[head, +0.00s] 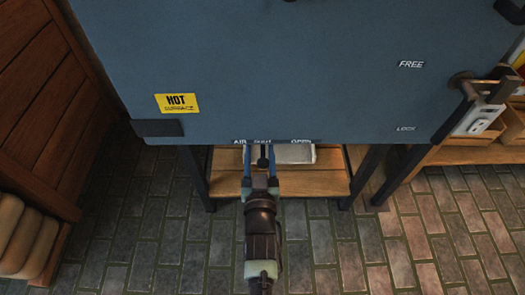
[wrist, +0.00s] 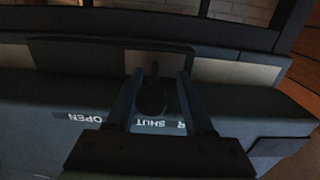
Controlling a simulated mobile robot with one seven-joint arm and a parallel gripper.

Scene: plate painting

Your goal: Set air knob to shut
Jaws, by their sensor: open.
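The air knob (wrist: 152,98) is a dark round knob with a narrow upright part, under the lower front edge of the blue kiln-like box (head: 250,70). In the wrist view it sits between the two fingers of my open gripper (wrist: 160,74), right by the SHUT label (wrist: 152,123). The OPEN label (wrist: 84,117) is off to the left there, upside down. In the head view my gripper (head: 262,148) reaches up to the box's edge with blue fingers either side of the dark knob (head: 263,161). I cannot tell whether either finger touches it.
A yellow HOT SURFACE label (head: 177,103) is on the box. A latch handle (head: 470,108) with FREE and LOCK labels is at the right. A wooden shelf (head: 315,183) lies under the box between dark legs. Wooden panels (head: 40,100) stand at the left; brick floor is open in front.

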